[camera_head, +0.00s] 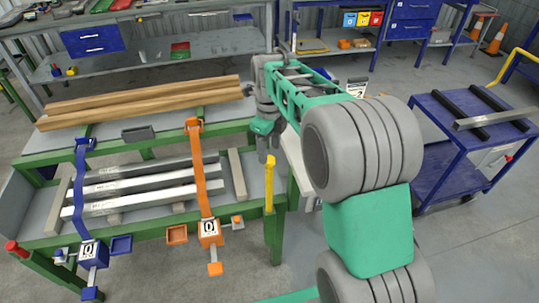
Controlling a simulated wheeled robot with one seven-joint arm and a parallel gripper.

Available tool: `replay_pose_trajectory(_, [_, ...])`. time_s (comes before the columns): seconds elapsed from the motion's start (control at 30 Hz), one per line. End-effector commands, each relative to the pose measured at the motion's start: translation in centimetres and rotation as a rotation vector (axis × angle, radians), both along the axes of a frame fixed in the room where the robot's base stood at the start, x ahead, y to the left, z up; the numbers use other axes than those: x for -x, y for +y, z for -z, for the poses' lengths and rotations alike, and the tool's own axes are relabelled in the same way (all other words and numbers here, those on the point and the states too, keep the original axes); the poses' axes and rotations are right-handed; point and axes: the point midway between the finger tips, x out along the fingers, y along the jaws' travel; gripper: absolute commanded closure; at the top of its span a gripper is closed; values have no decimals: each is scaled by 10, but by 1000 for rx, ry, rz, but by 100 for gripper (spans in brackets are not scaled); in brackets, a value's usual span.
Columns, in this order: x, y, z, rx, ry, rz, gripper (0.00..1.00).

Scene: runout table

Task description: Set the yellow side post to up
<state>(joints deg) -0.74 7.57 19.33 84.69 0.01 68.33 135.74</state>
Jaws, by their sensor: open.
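The yellow side post (269,185) stands upright at the right front corner of the green-framed runout table (146,232). Its top rises above the table surface. My gripper (267,150) points downward just behind and above the post's top in the picture, with its fingers apart and nothing visible between them. I cannot tell whether a finger touches the post. My green and grey arm comes in from the right and hides part of the area behind the gripper.
Metal bars (140,188) lie on the table under a blue strap (82,180) and an orange strap (199,165). Wooden beams (145,100) lie behind them. A red-capped post (13,247) is at the left corner. A blue cart (455,150) stands at right.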

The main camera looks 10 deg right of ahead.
Motion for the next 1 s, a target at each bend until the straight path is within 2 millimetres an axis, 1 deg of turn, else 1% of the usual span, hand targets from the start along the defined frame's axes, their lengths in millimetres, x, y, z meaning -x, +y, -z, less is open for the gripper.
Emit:
replay_pose_trajectory(0.03, [-1,0,-11,0,-4,0,45])
replay_pose_trajectory(0.1, [-1,0,-25,0,-3,0,45])
replay_pose_trajectory(0.2, [0,0,-40,0,-1,0,45])
replay_pose_trajectory(0.27, [0,0,-45,0,0,0,45])
replay_pose_trajectory(0.37, [0,0,-48,0,1,0,45])
replay_pose_trajectory(0.67, [0,0,-47,0,1,0,45])
replay_pose_trajectory(0.73, [3,0,-49,0,-4,-33,45])
replay_pose_trajectory(0.77, [7,0,-50,0,-10,-72,45])
replay_pose_trajectory(0.87, [26,0,-57,7,-42,-309,45])
replay_pose_trajectory(0.97, [57,-1,-62,31,-86,-670,45])
replay_pose_trajectory(1.0, [70,-1,-62,46,-104,-825,45])
